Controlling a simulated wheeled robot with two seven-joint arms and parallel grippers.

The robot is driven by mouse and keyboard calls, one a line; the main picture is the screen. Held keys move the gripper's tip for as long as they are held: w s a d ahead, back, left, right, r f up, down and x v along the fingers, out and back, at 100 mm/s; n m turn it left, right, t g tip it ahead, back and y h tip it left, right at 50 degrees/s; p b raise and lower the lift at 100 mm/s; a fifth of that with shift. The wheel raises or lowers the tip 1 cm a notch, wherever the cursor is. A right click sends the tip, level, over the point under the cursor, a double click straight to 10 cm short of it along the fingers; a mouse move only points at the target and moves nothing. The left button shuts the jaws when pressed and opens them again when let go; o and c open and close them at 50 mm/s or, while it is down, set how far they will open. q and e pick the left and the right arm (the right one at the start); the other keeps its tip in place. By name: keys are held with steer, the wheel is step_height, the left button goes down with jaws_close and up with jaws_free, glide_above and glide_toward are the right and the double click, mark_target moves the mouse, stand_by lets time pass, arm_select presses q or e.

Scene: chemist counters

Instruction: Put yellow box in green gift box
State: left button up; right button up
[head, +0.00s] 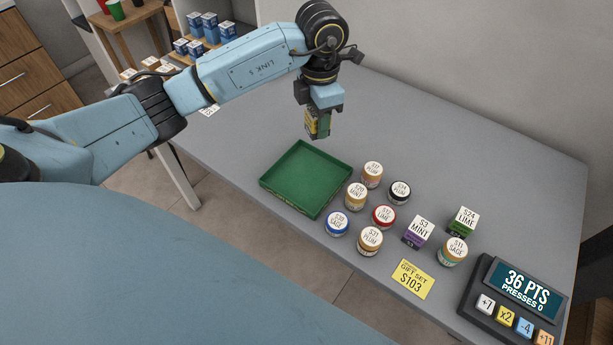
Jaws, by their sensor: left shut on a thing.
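My left gripper (322,108) is shut on a small yellow box (312,126) with a dark green part, and holds it in the air. Much of the box is hidden by the fingers. The green gift box (297,200) is an open, shallow tray on the grey table, and its inside looks empty. The held box shows just above the tray's far right edge in the head view; its exact height over the table is hard to tell. My right gripper is not in view.
Several round jars (355,197) stand close to the tray's right side. A purple box (418,232) and a green box (462,220) stand farther right. A yellow gift-set card (412,279) and a button console (513,300) lie near the front. The table's back is clear.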

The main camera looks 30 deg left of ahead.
mark_target(303, 162)
arm_select(q)
steer(key=n, duration=0.1)
steer(key=a+n, duration=0.1)
steer(key=n, duration=0.1)
steer(key=f+n, duration=0.1)
steer(key=n, duration=0.1)
steer(key=shift+w+a, duration=0.15)
steer(key=n, duration=0.3)
steer(key=shift+a+f, duration=0.2)
steer(key=shift+a, duration=0.15)
steer(key=f+n, duration=0.2)
steer(key=f, duration=0.1)
steer(key=a+f+n, duration=0.1)
steer(key=f+n, duration=0.2)
steer(key=f, duration=0.1)
steer(key=a+f+n, duration=0.1)
steer(key=f+n, duration=0.1)
steer(key=f, duration=0.2)
steer(key=shift+w+f, duration=0.1)
steer(key=shift+f, duration=0.15)
steer(key=shift+f+b, duration=0.15)
steer(key=shift+b, duration=0.15)
steer(key=o, duration=1)
